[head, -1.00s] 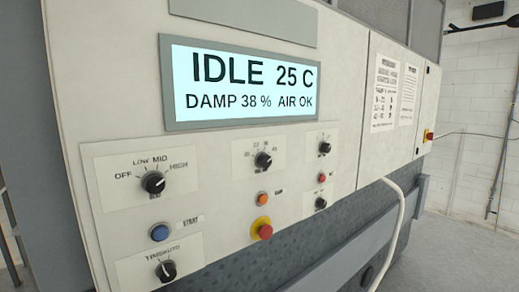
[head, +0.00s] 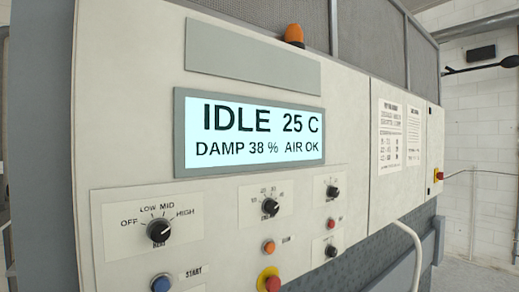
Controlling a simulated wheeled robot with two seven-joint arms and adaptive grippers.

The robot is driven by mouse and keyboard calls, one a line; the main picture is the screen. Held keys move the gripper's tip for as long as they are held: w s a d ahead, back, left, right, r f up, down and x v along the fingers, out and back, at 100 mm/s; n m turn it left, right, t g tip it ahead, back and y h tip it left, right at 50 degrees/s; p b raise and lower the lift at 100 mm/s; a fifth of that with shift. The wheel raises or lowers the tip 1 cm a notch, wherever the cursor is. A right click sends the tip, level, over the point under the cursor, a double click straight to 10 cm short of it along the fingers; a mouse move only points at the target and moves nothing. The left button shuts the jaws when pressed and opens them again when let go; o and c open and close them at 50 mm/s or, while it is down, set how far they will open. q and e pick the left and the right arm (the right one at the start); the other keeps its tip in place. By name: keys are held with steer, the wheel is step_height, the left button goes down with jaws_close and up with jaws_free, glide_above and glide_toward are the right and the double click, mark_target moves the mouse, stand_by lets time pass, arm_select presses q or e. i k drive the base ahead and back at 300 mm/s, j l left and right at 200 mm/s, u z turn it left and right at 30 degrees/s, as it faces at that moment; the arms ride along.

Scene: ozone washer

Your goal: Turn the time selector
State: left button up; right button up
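The control panel has a black middle knob (head: 270,207) on a white plate with small number marks around it. The label under it is too small to read surely, but the number scale fits a time selector. A larger black heat knob (head: 159,230), marked OFF, LOW, MID and HIGH, is at the left, its pointer line toward the upper right. A small black knob (head: 332,192) is at the right. Neither of my grippers is in view, and nothing touches the knobs.
The lit display (head: 255,134) reads IDLE 25 C, DAMP 38 %, AIR OK. A blue start button (head: 161,284), an orange button (head: 268,246) and a yellow-collared red button (head: 268,279) sit low. A pale hose (head: 415,250) hangs at the right. An orange beacon (head: 294,35) stands on top.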

mark_target(269, 207)
steer(key=k+l, duration=0.1)
steer(key=l, duration=0.35)
steer(key=k+l+z, duration=0.1)
steer(key=l, duration=0.35)
steer(key=k+l, duration=0.15)
steer(key=l, duration=0.35)
steer(key=k+l+z, duration=0.1)
steer(key=l, duration=0.35)
steer(key=k+l, duration=0.1)
steer(key=l, duration=0.4)
